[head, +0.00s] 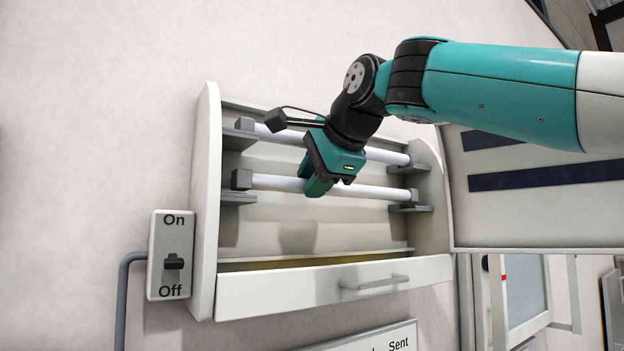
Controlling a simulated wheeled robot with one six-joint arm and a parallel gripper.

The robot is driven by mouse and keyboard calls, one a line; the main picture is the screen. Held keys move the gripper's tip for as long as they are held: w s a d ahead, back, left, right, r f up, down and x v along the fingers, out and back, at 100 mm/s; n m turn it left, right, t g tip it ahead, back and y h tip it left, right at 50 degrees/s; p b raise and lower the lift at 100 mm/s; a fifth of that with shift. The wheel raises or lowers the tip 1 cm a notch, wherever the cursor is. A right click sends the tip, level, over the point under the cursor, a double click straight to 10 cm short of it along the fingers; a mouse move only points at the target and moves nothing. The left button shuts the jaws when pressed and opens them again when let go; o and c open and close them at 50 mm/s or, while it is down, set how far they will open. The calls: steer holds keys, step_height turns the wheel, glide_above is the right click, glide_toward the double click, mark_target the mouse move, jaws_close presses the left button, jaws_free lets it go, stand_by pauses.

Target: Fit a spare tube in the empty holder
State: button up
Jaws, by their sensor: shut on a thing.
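A white wall fixture (208,200) holds two white tubes, one above the other. The upper tube (385,156) runs between grey end holders and passes behind my gripper. The lower tube (372,191) has its left end at a grey holder (241,180) and its right end at another holder (409,198). I cannot tell whether its ends are fully seated. My gripper (318,187), teal and black, is shut on the lower tube near its middle and hides part of it. No holder in view stands without a tube.
A drawer (260,291) with a grey handle below the tubes is slightly open, with a yellowish strip inside. An On/Off switch (173,262) is on the wall at left. A white panel with dark stripes (535,215) stands close on the right.

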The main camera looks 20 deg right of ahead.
steer(key=shift+s+r, duration=0.2)
steer(key=shift+f+b, duration=0.65)
steer(key=shift+f, duration=0.1)
stand_by(0.4)
steer(key=o, duration=0.8)
steer(key=p+v, duration=0.4)
steer(key=v, duration=1.3)
steer(key=shift+s+d+p, duration=0.1)
steer(key=shift+s+p, duration=0.1)
steer(key=shift+p, duration=0.15)
